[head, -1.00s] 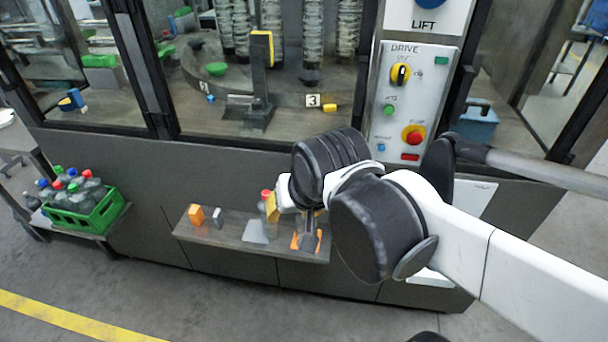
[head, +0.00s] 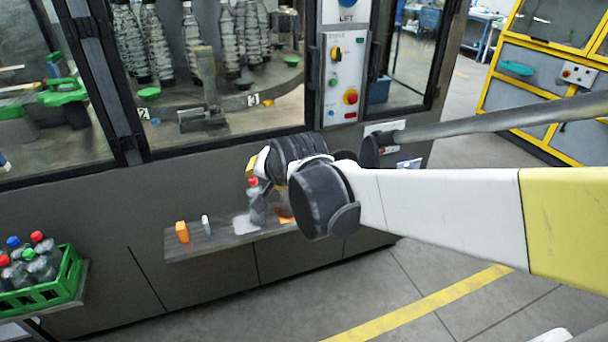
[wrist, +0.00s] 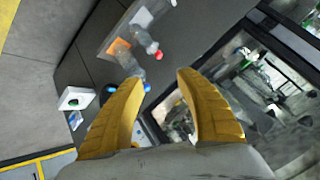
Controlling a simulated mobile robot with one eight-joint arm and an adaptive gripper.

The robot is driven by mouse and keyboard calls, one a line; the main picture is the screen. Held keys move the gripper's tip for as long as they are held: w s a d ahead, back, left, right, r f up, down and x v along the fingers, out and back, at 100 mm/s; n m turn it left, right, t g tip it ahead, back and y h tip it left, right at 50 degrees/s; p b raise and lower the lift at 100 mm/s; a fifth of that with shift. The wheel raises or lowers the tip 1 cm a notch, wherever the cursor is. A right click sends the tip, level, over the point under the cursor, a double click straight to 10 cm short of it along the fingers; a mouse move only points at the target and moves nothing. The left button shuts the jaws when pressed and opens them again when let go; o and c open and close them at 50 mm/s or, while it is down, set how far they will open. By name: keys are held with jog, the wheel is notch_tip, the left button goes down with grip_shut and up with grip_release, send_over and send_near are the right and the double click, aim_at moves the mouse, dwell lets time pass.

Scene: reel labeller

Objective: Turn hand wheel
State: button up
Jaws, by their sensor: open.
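I cannot make out a hand wheel in either view. My gripper (wrist: 160,78) shows in the wrist view as two yellow fingers, spread apart with nothing held between them. In the head view a yellow finger (head: 251,166) peeks out beside my dark wrist, in front of the machine's grey lower front and above the shelf. The rest of the gripper is hidden by my own arm there. In the wrist view a small dark round part (wrist: 108,92) lies left of the left fingertip; I cannot tell what it is.
A narrow shelf (head: 190,243) holds an orange block (head: 182,232) and a red-capped bottle (head: 255,200). A control panel (head: 343,85) stands above right of my wrist. A green bottle crate (head: 68,283) is at lower left.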

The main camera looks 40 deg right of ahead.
jog(key=w+d+f+m+t+h+b, duration=0.1)
jog(key=w+d+f+m, duration=0.4)
jog(key=w+d, duration=0.25)
jog(key=w+d+f+m+t+h+b, duration=0.1)
jog(key=w+d+f+m+h+b, duration=0.1)
jog(key=w+d+f+m, duration=0.5)
jog(key=d+f+m+t+h+b, duration=0.2)
jog(key=d+f+m+h, duration=0.2)
jog(key=d+f+m, duration=1)
jog(key=w+d+f+n+b, duration=0.1)
jog(key=w+d, duration=0.1)
jog(key=d, duration=0.1)
jog(key=w+d+f+n+b, duration=0.1)
jog(key=w+d+f, duration=0.1)
jog(key=d, duration=0.1)
jog(key=w+d+f+n+b, duration=0.1)
jog(key=w+d+f+n, duration=0.1)
jog(key=w+d, duration=0.1)
jog(key=shift+w+f, duration=0.1)
jog(key=shift+w+d, duration=0.3)
jog(key=shift+w, duration=0.1)
jog(key=shift+c, duration=0.2)
grip_shut()
